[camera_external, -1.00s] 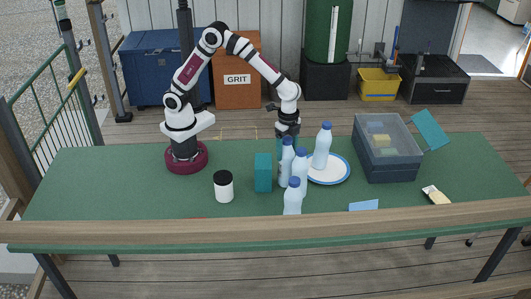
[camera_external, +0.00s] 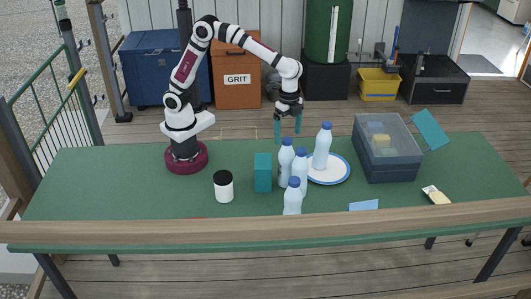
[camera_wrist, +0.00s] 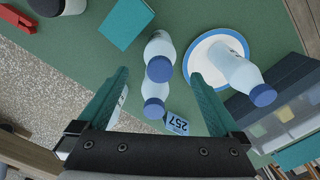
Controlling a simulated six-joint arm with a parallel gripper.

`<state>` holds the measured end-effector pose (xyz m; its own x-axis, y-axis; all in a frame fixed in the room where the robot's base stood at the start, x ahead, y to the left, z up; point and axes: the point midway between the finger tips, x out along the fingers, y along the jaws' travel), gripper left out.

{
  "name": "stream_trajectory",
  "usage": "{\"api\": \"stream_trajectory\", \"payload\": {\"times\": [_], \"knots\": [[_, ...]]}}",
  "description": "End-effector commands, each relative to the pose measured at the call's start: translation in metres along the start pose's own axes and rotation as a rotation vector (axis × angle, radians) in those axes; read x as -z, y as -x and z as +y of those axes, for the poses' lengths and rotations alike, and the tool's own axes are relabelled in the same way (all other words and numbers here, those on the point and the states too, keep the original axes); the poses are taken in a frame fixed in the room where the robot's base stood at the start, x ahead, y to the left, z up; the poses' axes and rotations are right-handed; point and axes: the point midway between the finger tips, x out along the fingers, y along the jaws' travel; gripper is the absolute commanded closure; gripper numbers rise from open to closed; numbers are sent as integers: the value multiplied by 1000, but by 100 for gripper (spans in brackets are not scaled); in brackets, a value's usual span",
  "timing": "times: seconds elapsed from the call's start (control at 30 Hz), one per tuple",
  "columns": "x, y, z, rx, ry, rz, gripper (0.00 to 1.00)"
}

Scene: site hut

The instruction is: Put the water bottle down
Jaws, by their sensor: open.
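Several pale blue water bottles with dark blue caps stand upright on the green table. One bottle (camera_external: 286,166) is at the back left of a close group, with another bottle (camera_external: 301,168) beside it and a third (camera_external: 292,200) in front. A further bottle (camera_external: 322,148) stands on a white, blue-rimmed plate (camera_external: 340,177); it also shows in the wrist view (camera_wrist: 235,68). My gripper (camera_external: 287,136) is open and empty, its teal fingers just above the back-left bottle's cap in the outside view. In the wrist view, grouped bottles (camera_wrist: 154,88) lie between and beyond the fingers.
A teal box (camera_external: 263,173) stands left of the bottles, with a white, dark-lidded jar (camera_external: 223,188) farther left. A clear-lidded grey bin (camera_external: 389,164) is right of the plate. A blue card (camera_external: 364,205) lies in front. The table's left end is clear.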

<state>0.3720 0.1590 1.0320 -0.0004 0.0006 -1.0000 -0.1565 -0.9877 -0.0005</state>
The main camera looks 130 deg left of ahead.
Motion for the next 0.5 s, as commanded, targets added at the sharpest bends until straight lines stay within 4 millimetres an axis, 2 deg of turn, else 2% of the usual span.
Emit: {"api": "stream_trajectory", "payload": {"times": [0.03, 0.13, 0.23, 0.37, 0.43, 0.47, 0.5], "knots": [[1, 13, 0, 2, 0, 3, 0], [0, 32, 0, 1, 0, 2, 0], [0, 43, 0, 0, 0, 0, 0], [0, 47, 0, 0, -1, -1, 0], [-7, 51, 11, 5, -15, -4, 0], [-14, 54, 22, 11, -29, -7, 0], [-28, 60, 41, 22, -55, -12, 0]]}}
